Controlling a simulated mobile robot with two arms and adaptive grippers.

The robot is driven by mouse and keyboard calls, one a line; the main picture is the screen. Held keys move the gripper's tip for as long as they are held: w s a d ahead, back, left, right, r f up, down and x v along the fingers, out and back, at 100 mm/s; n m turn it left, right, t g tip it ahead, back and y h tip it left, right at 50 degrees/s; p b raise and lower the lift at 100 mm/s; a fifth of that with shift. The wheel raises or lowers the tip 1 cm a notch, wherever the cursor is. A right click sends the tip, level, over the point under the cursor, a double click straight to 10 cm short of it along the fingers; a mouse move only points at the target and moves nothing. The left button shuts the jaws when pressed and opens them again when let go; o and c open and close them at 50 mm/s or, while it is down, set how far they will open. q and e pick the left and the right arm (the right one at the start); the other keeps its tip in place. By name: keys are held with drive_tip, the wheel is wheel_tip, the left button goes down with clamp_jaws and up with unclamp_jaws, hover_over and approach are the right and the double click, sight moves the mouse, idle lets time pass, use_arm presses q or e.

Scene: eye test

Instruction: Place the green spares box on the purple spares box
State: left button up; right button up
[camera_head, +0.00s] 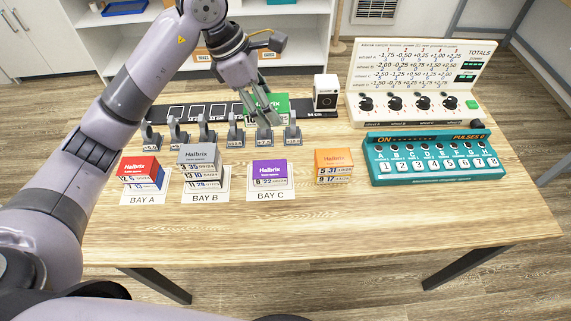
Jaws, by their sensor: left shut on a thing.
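The green spares box (280,102) is at the back of the table, partly hidden by my left gripper (262,108). My left gripper is shut on the green box, behind the row of grey stands; whether the box touches the table or hangs above it is hard to tell. The purple spares box (270,167) sits on the white card marked BAY C (270,195), in front of the gripper and nearer the table's front edge. Nothing lies on its top. My right gripper is not in view.
A row of grey stands (235,132) lies between the gripper and the bays. A red box (138,164) is at BAY A, a grey box (199,152) at BAY B, an orange box (333,158) at right. A teal console (435,170) stands farther right. The table front is clear.

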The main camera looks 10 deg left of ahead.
use_arm(q)
wheel_tip(320, 180, down, 7)
drive_tip(key=p, duration=0.2)
hover_over(275, 168)
drive_tip(key=a, duration=0.1)
drive_tip(key=f, duration=0.7)
drive_tip(key=shift+s+a, duration=0.15)
drive_tip(key=shift+s, duration=0.05)
wheel_tip(275, 168, down, 4)
drive_tip(key=shift+f, duration=0.3)
drive_tip(key=o, duration=0.7)
drive_tip(key=shift+f, duration=0.1)
drive_tip(key=o, duration=0.5)
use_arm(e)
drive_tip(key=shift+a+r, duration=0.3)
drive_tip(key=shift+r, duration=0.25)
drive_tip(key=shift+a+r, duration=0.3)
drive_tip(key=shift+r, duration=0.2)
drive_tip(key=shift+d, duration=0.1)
